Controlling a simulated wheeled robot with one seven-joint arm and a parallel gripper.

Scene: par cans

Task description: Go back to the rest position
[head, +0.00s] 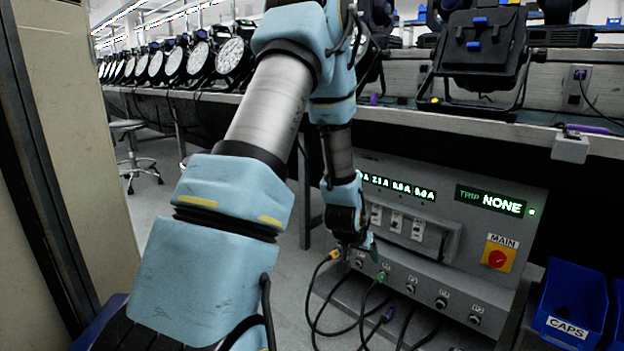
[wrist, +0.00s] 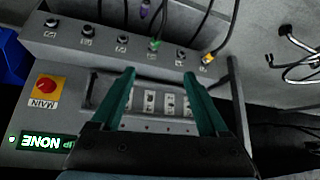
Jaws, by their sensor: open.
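My gripper (head: 358,243) is at the end of my arm, low in front of the grey power panel (head: 465,215) in the head view. Its fingertips are partly hidden there. In the wrist view my gripper (wrist: 168,75) shows two green fingers spread apart with nothing held between them. The row of white breaker switches (wrist: 158,101) shows between and behind the fingers. I cannot tell whether a finger touches the panel.
A yellow plug (head: 334,254) and a green plug (head: 381,276) sit in the panel's sockets. A purple connector (head: 388,313) hangs lower. A red main switch (head: 497,257) and blue CAPS bin (head: 572,300) are right. A workbench (head: 470,124) with lights overhangs the panel.

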